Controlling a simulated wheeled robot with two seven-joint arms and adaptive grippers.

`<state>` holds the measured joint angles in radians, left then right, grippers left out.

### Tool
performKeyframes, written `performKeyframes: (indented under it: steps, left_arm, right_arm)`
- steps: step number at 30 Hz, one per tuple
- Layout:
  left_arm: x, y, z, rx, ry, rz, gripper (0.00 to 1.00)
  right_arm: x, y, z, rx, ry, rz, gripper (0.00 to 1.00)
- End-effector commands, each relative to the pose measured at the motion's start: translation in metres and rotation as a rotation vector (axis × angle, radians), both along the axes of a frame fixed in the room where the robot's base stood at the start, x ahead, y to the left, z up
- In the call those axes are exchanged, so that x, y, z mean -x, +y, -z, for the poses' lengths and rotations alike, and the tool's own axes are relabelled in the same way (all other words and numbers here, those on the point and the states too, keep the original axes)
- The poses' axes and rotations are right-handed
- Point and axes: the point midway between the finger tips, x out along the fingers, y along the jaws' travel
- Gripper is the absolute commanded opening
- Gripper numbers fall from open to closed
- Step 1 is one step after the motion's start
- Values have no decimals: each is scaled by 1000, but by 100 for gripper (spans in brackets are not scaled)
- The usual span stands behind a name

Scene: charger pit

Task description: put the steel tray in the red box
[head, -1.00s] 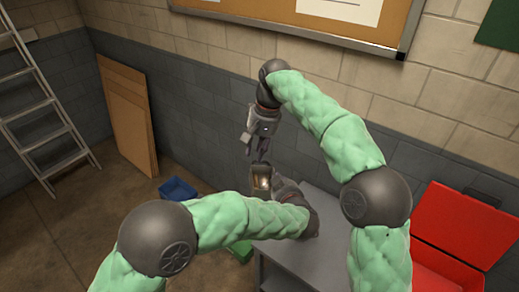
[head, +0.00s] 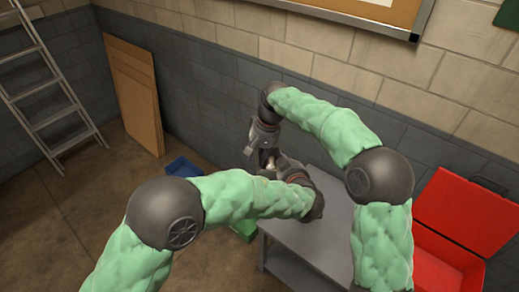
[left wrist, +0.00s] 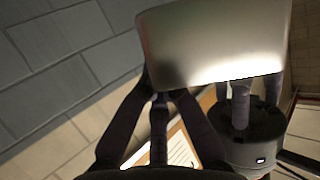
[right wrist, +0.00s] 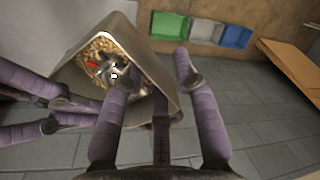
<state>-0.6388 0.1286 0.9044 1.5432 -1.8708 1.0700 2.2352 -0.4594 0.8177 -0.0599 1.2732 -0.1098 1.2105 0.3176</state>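The steel tray (left wrist: 215,45) is held in the air between my two hands. In the right wrist view it is tilted and holds small mixed bits and a red piece (right wrist: 92,64). My left gripper (left wrist: 162,92) is closed on the tray's edge. My right gripper (right wrist: 158,64) has its fingers apart on either side of a tray wall; in the head view it reaches down from above (head: 265,153), where the hands mostly hide the tray. The red box (head: 448,262) stands at the right with its lid (head: 470,208) raised.
A grey table (head: 300,243) lies below my arms, its visible top bare. A blue bin (head: 182,167) and a green bin (head: 243,231) are on the floor. Brown boards (head: 134,95) and a ladder (head: 45,90) lean at the left.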

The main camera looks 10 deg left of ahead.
Motion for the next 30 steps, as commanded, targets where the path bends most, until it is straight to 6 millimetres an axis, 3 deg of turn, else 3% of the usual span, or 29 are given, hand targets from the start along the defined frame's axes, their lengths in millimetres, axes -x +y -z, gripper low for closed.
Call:
performKeyframes:
  steps: [10,13,18,22,30]
  left_arm:
    - [0,0,-1,0,-2,0,0]
    - [0,0,-1,0,-3,0,0]
    - [0,-1,-1,1,-2,3,0]
    - [0,-2,-1,0,-1,4,33]
    - [0,-1,0,1,0,2,33]
  right_arm:
    - [0,1,3,0,0,0,30]
    - [0,1,3,0,0,0,2]
    - [0,2,3,-1,-1,-1,0]
    - [0,2,2,-4,-3,0,0]
    - [0,1,2,-1,-2,0,0]
